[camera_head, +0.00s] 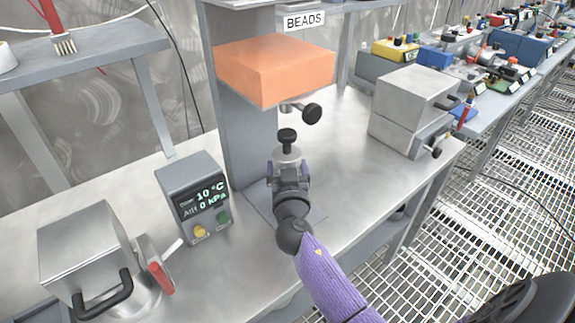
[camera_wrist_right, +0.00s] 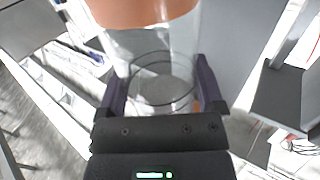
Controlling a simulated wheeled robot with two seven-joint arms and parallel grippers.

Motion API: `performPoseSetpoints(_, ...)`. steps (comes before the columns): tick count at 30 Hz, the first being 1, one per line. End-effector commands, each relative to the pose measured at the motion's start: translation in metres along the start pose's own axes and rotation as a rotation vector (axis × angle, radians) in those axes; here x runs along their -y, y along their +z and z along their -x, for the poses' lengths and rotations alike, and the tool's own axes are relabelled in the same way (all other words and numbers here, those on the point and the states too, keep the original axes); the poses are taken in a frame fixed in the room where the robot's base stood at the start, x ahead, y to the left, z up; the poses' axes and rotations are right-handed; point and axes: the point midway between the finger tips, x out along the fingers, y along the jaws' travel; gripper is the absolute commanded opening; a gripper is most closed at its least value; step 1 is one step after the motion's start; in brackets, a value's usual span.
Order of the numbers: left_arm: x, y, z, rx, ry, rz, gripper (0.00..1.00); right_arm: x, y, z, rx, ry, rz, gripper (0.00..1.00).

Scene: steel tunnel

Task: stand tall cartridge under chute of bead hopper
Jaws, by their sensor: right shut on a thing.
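The bead hopper (camera_head: 275,72) is an orange block on a grey upright, under a "BEADS" sign. A small metal chute (camera_head: 291,106) with a black knob (camera_head: 312,113) shows beneath it. My right gripper (camera_head: 288,172) is below and in front of the hopper, shut on the tall cartridge. In the head view a pale top (camera_head: 287,156) and a black knob (camera_head: 287,136) show above the fingers. The right wrist view shows a clear cylinder (camera_wrist_right: 165,80) between the purple fingers, with orange above it. The arm hides the cartridge's foot; I cannot tell if it touches the plate. My left gripper is not in view.
A grey base plate (camera_head: 316,218) lies under the gripper on the steel bench. A display box (camera_head: 194,196) stands to its left, and a metal box with a black handle (camera_head: 84,255) is at front left. Another metal box (camera_head: 412,108) stands right. Bench between is clear.

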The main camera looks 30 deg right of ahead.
Motion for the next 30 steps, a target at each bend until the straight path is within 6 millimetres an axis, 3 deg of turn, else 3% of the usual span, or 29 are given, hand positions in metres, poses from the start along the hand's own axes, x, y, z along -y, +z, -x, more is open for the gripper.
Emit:
performPoseSetpoints(10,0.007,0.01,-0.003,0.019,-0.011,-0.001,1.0,0.0,0.002,0.0,-0.003,0.0,-0.001,0.0)
performPoseSetpoints(11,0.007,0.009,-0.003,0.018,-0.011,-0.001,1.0,0.0,0.003,0.0,-0.002,0.0,-0.001,0.88)
performPoseSetpoints(12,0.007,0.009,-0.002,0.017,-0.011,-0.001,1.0,0.0,0.002,0.0,-0.002,0.0,-0.001,0.97)
performPoseSetpoints(21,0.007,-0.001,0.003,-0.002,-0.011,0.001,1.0,0.0,-0.003,0.003,-0.002,-0.001,-0.002,1.0)
performPoseSetpoints(30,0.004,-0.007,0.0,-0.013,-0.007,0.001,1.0,0.0,0.0,0.065,0.0,-0.001,-0.002,1.0)
